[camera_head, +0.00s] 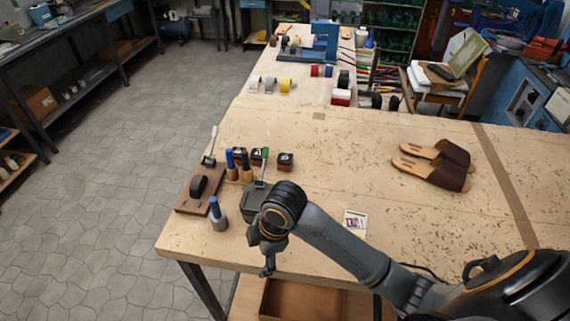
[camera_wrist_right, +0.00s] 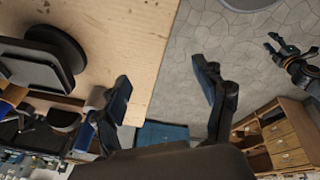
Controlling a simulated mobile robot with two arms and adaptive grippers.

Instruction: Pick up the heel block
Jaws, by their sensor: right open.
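I cannot tell for certain which thing is the heel block. A dark grey block (camera_head: 257,203) stands near the front left of the workbench, partly hidden by my right arm. A dark block-like thing with a rounded black part (camera_wrist_right: 35,65) shows at the left of the right wrist view. A black rounded piece (camera_head: 198,186) lies on a brown wooden board at the table's left edge. My right gripper (camera_head: 267,268) points down at the table's front edge. In the wrist view its fingers (camera_wrist_right: 165,98) are apart with nothing between them. Another gripper, seemingly my left (camera_wrist_right: 292,55), shows over the floor.
Several bottles with blue caps or handles (camera_head: 217,214) and small black boxes (camera_head: 285,160) stand near the block. Brown sandals (camera_head: 435,165) lie at the right, and a small card (camera_head: 356,222) lies near the front. The middle of the workbench (camera_head: 350,140) is clear.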

